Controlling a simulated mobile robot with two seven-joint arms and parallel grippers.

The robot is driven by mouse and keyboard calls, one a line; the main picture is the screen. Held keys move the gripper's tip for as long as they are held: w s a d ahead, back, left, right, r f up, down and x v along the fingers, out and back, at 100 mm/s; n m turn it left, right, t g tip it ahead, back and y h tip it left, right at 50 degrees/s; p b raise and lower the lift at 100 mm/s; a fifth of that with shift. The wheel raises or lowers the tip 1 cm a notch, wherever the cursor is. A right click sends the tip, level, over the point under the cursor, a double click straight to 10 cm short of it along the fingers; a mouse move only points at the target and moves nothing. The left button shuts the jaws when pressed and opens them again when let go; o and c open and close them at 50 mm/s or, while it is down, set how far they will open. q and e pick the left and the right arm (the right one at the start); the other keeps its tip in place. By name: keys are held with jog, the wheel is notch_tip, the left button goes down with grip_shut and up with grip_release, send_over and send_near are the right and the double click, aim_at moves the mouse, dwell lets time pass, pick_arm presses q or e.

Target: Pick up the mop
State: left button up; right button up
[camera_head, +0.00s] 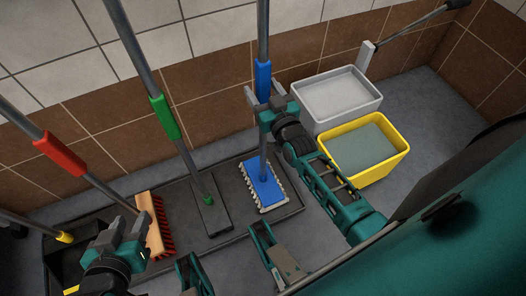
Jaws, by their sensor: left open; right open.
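The mop has a blue flat head (270,193) with a white fringe, resting on the dark floor tray. Its upright grey pole carries a blue grip (263,72) and leans toward the wall. My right gripper (264,89) is open at the lower part of the blue grip, with one finger on each side of the pole in the picture. Contact cannot be told. The gripper and wrist hide part of the pole below the grip. My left gripper (120,226) is open and empty at the lower left, near the orange broom.
The orange broom (148,222) with a red grip and a squeegee (210,218) with a green grip stand left of the mop. A grey bucket (325,122) and yellow bucket (347,178) stand right. A tiled wall (215,70) runs behind.

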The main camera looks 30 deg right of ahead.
jog(key=shift+w+d, duration=0.1)
jog(key=shift+w, duration=0.95)
grip_shut()
jog(key=shift+r, duration=0.1)
